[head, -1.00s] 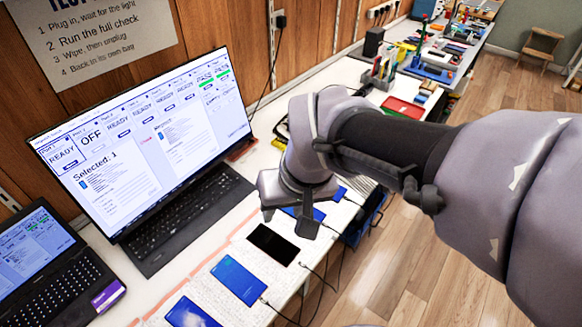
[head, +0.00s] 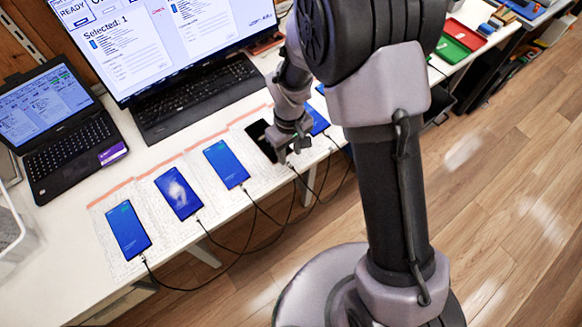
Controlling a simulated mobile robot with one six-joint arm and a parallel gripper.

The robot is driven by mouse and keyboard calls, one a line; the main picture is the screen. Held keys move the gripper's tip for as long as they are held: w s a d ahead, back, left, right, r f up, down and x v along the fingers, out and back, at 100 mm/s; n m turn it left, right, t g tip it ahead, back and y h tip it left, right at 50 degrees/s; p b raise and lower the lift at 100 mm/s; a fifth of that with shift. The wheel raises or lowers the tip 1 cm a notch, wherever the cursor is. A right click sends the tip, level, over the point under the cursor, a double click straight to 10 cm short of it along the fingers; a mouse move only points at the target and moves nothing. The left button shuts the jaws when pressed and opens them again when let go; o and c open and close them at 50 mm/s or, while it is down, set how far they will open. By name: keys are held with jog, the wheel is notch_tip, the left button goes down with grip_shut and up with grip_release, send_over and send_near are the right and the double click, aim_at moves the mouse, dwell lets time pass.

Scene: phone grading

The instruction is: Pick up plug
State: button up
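Several phones lie in a row on white sheets on the bench, with black cables at their lower ends. The black-screened phone (head: 261,141) lies partly under my gripper (head: 292,154). The gripper points down over its lower right part, and its two fingers look apart with nothing seen between them. A small cable plug (head: 291,167) shows just below the fingers, near that phone's lower end; whether they touch it I cannot tell. Blue-lit phones with cables lie to the left: the nearest (head: 226,163), a middle one (head: 179,193) and the leftmost (head: 127,229).
A large screen (head: 180,40) with a keyboard (head: 200,98) stands behind the phones. A laptop (head: 68,130) is at the left. Cables hang in loops over the bench's front edge. Red and green trays (head: 458,40) lie at the back right. Wooden floor is open at the right.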

aim_at(291, 166)
jog(key=f+b, duration=0.1)
jog(key=f, duration=0.1)
jog(key=f+b, duration=0.1)
jog(key=f, duration=0.2)
jog(key=shift+s+d, duration=0.1)
jog(key=shift+d, duration=0.1)
jog(key=shift+f+b, duration=0.15)
jog(key=shift+b, duration=0.3)
grip_shut()
